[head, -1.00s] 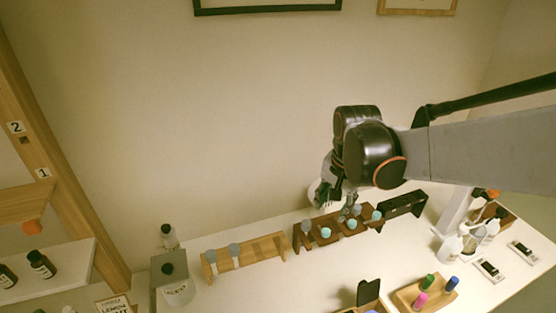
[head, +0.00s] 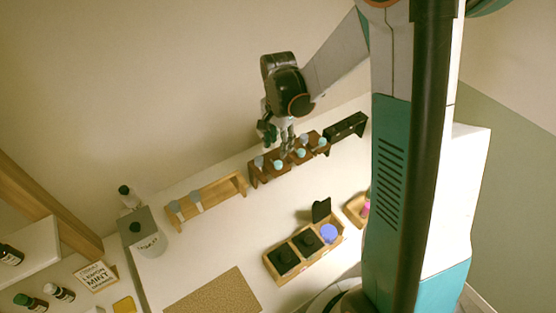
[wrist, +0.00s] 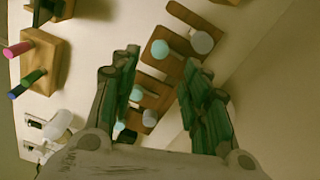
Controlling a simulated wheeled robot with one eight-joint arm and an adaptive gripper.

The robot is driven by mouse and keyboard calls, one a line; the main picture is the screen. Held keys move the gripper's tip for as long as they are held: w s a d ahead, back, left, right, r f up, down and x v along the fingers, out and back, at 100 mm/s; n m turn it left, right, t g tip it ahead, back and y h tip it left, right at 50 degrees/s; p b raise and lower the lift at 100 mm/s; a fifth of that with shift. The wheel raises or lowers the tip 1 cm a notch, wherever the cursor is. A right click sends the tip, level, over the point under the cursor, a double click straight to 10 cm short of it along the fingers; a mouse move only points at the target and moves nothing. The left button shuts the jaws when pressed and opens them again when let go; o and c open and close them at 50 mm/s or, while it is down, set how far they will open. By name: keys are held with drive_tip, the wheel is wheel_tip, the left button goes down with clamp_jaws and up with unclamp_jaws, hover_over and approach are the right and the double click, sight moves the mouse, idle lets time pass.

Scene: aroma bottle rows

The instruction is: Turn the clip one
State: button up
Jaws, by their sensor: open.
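My gripper (head: 277,138) is open and empty at the back edge of the dark brown rack (head: 256,178). This rack holds several small pieces with pale blue or grey round tops, such as a pale blue one (head: 279,165). In the wrist view my two green-padded fingers (wrist: 157,85) are spread apart, with part of the rack between and beyond them. A pale blue top (wrist: 160,49) and a grey top (wrist: 202,42) show past the fingertips. I cannot tell which piece is the clip one, or whether a finger touches any piece.
A light wood rack (head: 228,187) with two grey-topped pieces stands left, a black rack (head: 345,127) right. In front is a wooden tray (head: 270,268) with black squares and a blue disc. A grey box (head: 136,222) and a cork mat (head: 215,292) are at left. The wall is close behind.

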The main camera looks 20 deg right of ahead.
sight(278, 163)
wheel_tip(278, 163, down, 8)
drive_tip(key=shift+f, duration=0.15)
idle(0.3)
drive_tip(key=shift+b, duration=0.3)
clamp_jaws()
